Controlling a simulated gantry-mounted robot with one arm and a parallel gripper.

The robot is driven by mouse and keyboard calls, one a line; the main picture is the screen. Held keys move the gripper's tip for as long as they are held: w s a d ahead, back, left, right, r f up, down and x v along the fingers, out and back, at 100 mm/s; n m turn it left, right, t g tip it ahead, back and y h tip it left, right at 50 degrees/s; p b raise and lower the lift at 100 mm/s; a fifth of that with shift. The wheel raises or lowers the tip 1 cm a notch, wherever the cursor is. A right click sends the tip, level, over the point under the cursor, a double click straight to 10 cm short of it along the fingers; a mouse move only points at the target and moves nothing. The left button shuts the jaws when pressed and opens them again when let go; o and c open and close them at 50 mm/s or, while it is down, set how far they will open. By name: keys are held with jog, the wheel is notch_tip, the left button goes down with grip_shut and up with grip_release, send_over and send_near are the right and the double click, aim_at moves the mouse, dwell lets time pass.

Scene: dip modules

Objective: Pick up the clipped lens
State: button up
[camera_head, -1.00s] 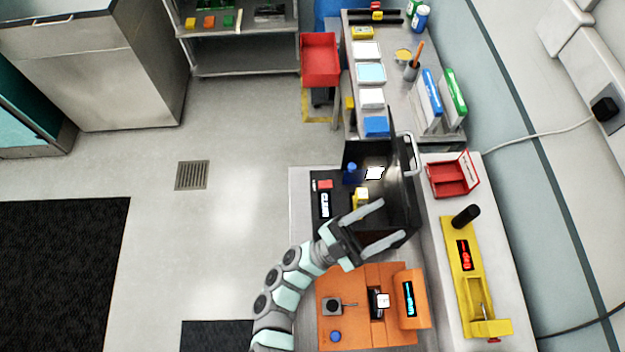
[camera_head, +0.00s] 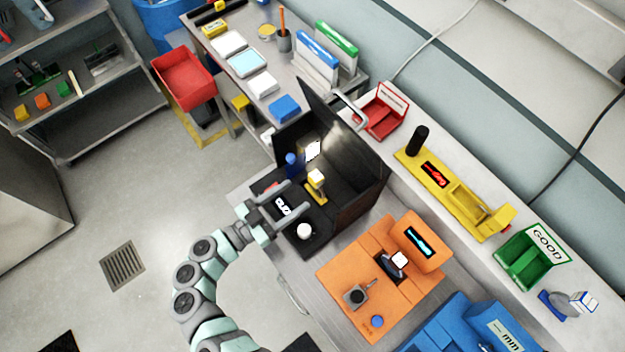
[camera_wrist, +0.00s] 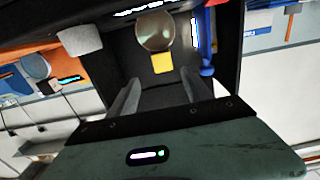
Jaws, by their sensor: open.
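A round, see-through lens (camera_wrist: 154,31) stands in a yellow clip or holder (camera_wrist: 161,62) inside the black box, straight ahead of my gripper (camera_wrist: 160,82) in the wrist view. In the head view the yellow holder (camera_head: 316,190) stands in the box, with a bright white top; the lens itself is hard to make out there. My gripper (camera_head: 290,203) is open and empty at the left opening of the box, fingers pointing inward, short of the holder.
The black box (camera_head: 355,205) has walls behind and to the right, with a raised lid. A blue post (camera_head: 291,165) stands behind the holder, and a white knob (camera_head: 304,231) near its front edge. The yellow gauge (camera_head: 455,195) and red bin (camera_head: 380,112) lie beyond.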

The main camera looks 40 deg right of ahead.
aim_at(311, 180)
jog(key=d, duration=0.3)
jog(key=shift+s+r, duration=0.15)
jog(key=shift+s, duration=0.1)
jog(key=d+p, duration=0.1)
jog(key=d, duration=0.5)
jog(key=shift+a, duration=0.1)
grip_shut()
dwell(0.4)
